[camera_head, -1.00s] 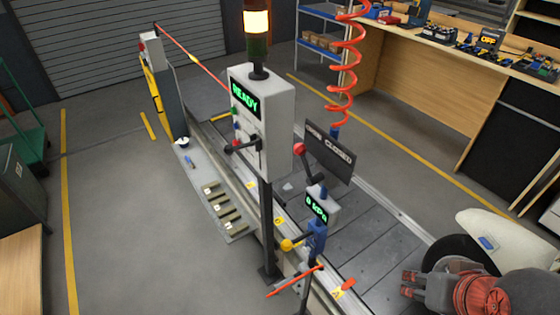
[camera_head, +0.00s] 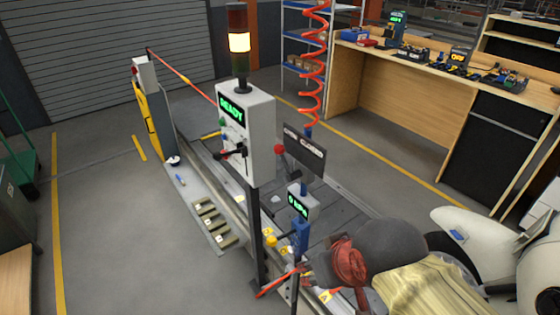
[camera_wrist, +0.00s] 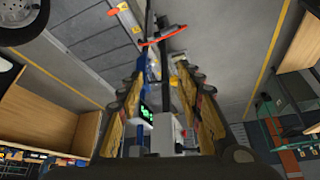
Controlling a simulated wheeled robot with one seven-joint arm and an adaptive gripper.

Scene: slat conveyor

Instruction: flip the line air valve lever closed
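A red ball knob (camera_head: 280,149) shows beside the left edge of a dark sign (camera_head: 306,152); the readable word on the sign is CLOSED. Below it is a gauge box (camera_head: 300,203) with a green readout, above a blue valve body (camera_head: 301,238). A yellow knob (camera_head: 271,241) sits left of the blue body. My gripper (camera_head: 316,268) is low and right of the post, near the blue body. In the wrist view my gripper (camera_wrist: 162,68) has its fingers apart, with nothing held. The gauge readout (camera_wrist: 147,114) shows between them. Any contact cannot be told.
A control box (camera_head: 246,130) reading READY stands on a post left of the valve, with a lamp on top. A red coiled hose (camera_head: 316,60) hangs above the sign. A red bar (camera_head: 280,281) lies low at the post. A workbench (camera_head: 400,90) stands behind.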

